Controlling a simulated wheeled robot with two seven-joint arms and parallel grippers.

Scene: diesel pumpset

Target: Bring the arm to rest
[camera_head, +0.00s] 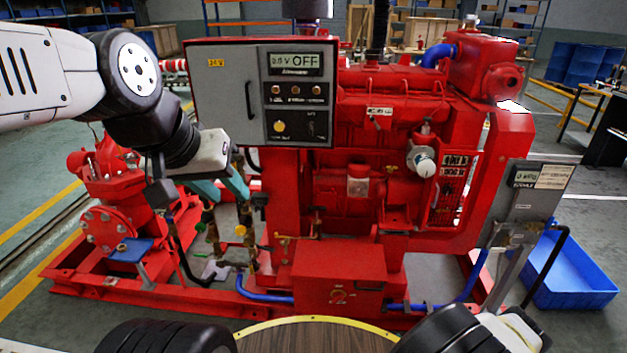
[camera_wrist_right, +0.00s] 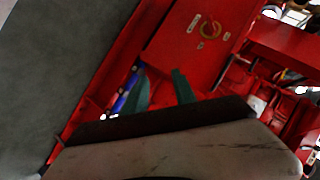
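My left gripper (camera_head: 229,198) reaches in from the left in the head view. Its teal fingers are apart with nothing visible between them. It is in front of the red diesel pumpset (camera_head: 400,110), below the grey control box (camera_head: 222,95) and above small valves (camera_head: 240,231). I cannot tell if it touches anything. My right arm shows only in part at the bottom right of the head view, and its gripper is not seen there. In the right wrist view my right gripper (camera_wrist_right: 158,76) has two teal fingers apart and empty, with a red panel (camera_wrist_right: 200,35) beyond them.
A panel reading 0 MPa (camera_head: 535,188) stands at the right on a post. A blue bin (camera_head: 570,275) lies on the floor behind it. A red pump (camera_head: 110,220) is at the left. A round wooden top (camera_head: 310,338) is at the bottom centre.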

